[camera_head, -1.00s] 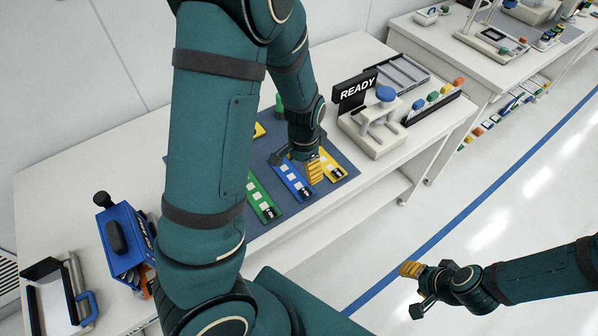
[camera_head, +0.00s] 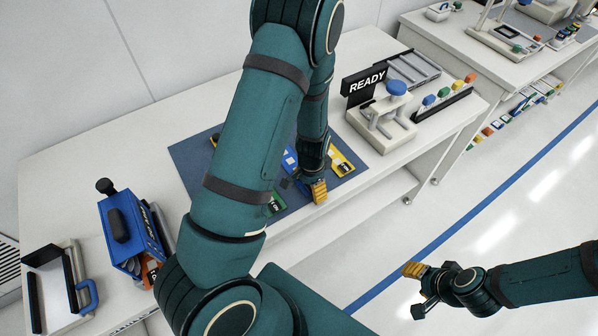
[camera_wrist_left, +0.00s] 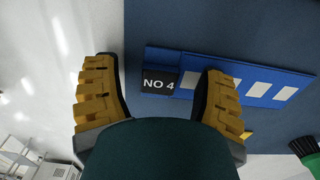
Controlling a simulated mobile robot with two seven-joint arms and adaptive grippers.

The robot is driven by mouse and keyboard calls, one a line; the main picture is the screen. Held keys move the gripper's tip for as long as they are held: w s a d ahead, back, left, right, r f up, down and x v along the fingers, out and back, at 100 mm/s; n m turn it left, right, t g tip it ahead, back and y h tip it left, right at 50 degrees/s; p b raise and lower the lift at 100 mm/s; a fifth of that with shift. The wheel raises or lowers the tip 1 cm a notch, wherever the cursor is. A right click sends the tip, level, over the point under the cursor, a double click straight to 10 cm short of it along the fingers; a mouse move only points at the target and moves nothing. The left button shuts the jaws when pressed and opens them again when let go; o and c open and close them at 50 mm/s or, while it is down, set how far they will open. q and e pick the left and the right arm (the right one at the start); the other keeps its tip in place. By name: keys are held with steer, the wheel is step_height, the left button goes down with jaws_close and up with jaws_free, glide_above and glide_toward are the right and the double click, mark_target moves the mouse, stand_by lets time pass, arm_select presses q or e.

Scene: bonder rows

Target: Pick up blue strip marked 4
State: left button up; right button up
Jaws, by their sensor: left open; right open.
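The blue strip shows in the left wrist view (camera_wrist_left: 268,86) with white squares and a dark end label reading NO 4. It lies flat on the dark blue mat (camera_wrist_left: 210,28). In the head view only a small part of the blue strip (camera_head: 289,158) shows; my left arm hides the rest. My left gripper (camera_head: 305,188) is open near the mat's front edge. In the left wrist view its yellow-padded fingers (camera_wrist_left: 163,82) appear on either side of the label, holding nothing. My right gripper (camera_head: 415,291) is open and empty over the floor.
A READY sign (camera_head: 367,84) and a grey press-like device (camera_head: 382,122) stand right. A blue box (camera_head: 130,232) stands left.

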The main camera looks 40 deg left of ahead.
arm_select(q)
steer(key=shift+s, duration=0.1)
jaws_close()
stand_by(0.3)
